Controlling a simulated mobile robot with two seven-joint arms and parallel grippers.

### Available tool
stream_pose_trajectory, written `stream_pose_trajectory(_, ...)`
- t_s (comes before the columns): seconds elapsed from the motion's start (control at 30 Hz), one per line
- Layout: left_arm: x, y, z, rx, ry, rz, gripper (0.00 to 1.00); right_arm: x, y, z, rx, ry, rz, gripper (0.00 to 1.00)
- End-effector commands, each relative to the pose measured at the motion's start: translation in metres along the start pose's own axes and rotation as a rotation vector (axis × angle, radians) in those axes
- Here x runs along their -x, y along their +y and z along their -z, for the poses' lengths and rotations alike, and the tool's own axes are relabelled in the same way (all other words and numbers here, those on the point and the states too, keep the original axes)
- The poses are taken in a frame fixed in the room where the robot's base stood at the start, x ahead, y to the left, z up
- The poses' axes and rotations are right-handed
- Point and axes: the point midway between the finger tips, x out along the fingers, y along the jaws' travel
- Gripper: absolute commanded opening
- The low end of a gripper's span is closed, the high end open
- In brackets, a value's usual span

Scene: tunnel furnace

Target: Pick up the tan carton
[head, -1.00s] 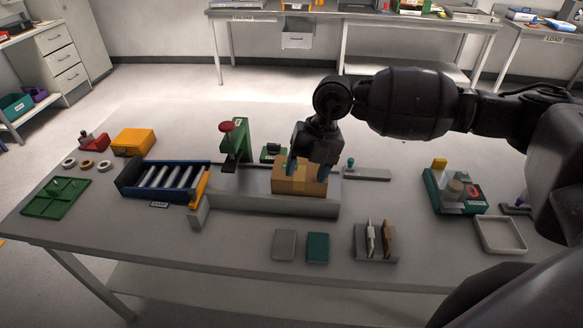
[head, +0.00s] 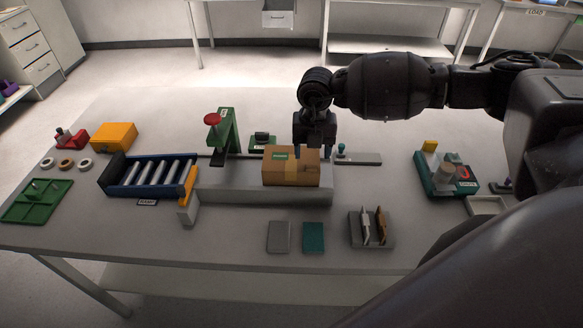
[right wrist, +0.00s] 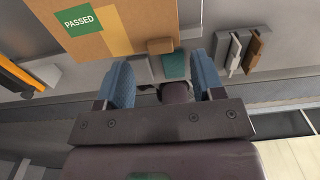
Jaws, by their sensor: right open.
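The tan carton (head: 283,178) sits upright on the grey raised block in the middle of the table. Its green "PASSED" label shows on top, and the carton also fills the upper left of the right wrist view (right wrist: 140,22). My right gripper (head: 315,146) is behind the carton's right part in the head view, with its fingertips partly hidden. In the right wrist view its two blue fingers (right wrist: 165,78) are spread apart, with the carton beyond them and off to the left, not gripped. My left gripper is not in view.
A roller conveyor (head: 150,174) and a green press with a red knob (head: 224,140) stand left of the carton. Grey and teal plates (head: 314,237) and a slotted holder (head: 372,230) lie in front. A green station (head: 445,175) is at right.

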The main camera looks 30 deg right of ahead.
Motion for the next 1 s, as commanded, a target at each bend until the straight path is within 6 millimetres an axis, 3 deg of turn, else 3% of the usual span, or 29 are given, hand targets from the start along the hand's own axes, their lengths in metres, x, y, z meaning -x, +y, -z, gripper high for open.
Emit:
stream_pose_trajectory(0.23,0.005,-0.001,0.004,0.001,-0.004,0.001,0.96,-0.031,0.000,-0.001,0.000,0.001,0.001,0.62)
stream_pose_trajectory(0.57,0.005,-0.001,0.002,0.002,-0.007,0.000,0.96,-0.036,0.000,-0.002,0.000,0.001,0.000,0.60)
stream_pose_trajectory(0.9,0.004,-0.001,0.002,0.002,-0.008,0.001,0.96,-0.036,0.000,-0.002,0.000,0.001,0.000,0.08)
stream_pose_trajectory(1.0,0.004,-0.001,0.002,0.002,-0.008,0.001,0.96,-0.036,0.000,-0.002,0.000,0.000,-0.001,0.00)
